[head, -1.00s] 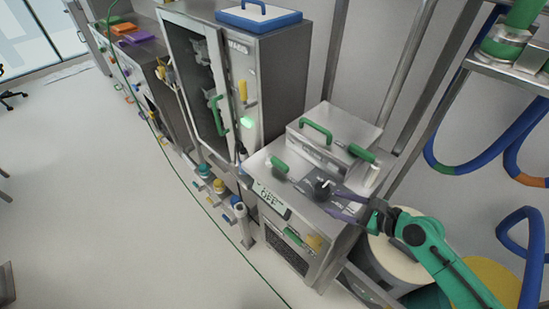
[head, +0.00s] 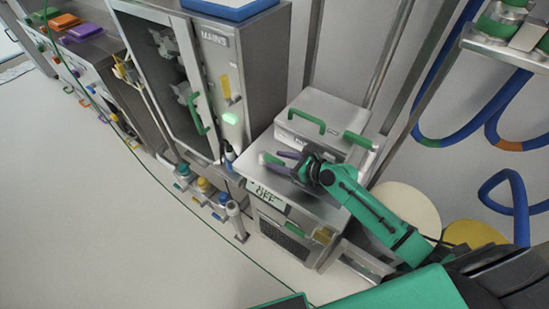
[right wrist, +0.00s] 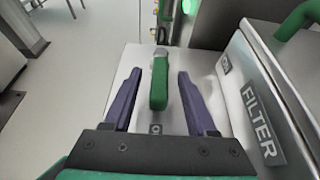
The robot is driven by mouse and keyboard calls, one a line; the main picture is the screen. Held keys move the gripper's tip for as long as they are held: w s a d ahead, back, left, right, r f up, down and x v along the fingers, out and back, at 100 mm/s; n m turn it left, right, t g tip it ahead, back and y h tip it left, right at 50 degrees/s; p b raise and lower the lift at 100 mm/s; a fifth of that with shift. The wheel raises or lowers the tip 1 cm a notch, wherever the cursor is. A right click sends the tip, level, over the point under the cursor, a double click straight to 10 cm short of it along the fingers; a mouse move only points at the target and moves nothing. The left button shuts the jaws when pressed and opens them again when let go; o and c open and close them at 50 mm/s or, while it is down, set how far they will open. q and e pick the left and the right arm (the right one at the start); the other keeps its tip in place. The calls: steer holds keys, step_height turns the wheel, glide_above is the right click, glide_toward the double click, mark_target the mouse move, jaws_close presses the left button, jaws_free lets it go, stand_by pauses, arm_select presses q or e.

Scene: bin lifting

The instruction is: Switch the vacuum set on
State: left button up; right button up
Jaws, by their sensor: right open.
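The vacuum set appears to be the steel unit (head: 335,211) whose front sign (head: 266,196) reads OFF; the sign's upper line is only partly legible. A green lever (right wrist: 159,82) lies on its top, and its end also shows in the head view (head: 267,158). My right gripper (right wrist: 158,74) is open above the unit's top. Its two purple fingers stand on either side of the green lever, with a visible gap on each side. In the head view my right gripper (head: 274,161) and wrist cover the dial area. My left gripper is not in view.
A lidded box (head: 322,113) with a green handle stands behind, and a FILTER label (right wrist: 262,122) shows close on the right. A tall MAINS cabinet (head: 262,60) with a lit green lamp stands to the left. Blue hoses (head: 460,135) hang at right. The floor at left is clear.

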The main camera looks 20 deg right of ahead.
steer(key=shift+x, duration=0.85)
steer(key=shift+d, duration=0.1)
jaws_close()
stand_by(0.6)
